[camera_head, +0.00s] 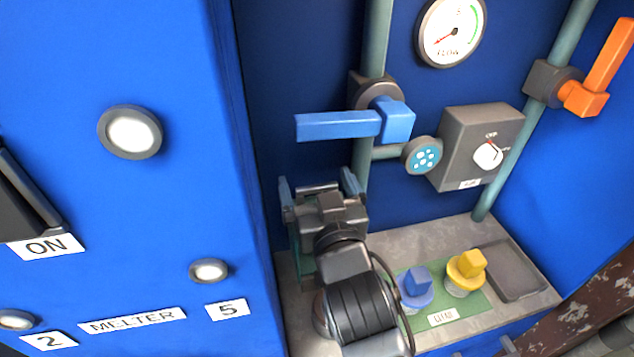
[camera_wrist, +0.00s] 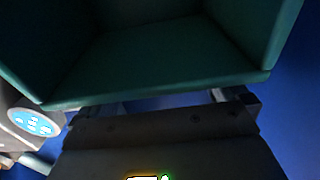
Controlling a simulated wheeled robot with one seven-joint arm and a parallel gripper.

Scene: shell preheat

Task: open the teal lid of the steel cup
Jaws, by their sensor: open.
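My gripper (camera_head: 317,184) is open at the left of the alcove, its two bluish fingers spread apart and nothing visible between them. A teal, box-like piece with raised walls (camera_wrist: 150,65) fills the top of the wrist view, close in front of my gripper. A part of green-teal also shows below my gripper in the head view (camera_head: 303,268), mostly hidden by my arm. I cannot tell whether this piece is the lid. No steel cup can be made out clearly.
A blue valve handle (camera_head: 340,125) sticks out just above my gripper. A grey box with a dial (camera_head: 475,150) is to the right. Blue-topped (camera_head: 415,288) and yellow-topped (camera_head: 466,270) containers stand on a green mat (camera_head: 485,308). The blue panel (camera_head: 130,220) walls the left side.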

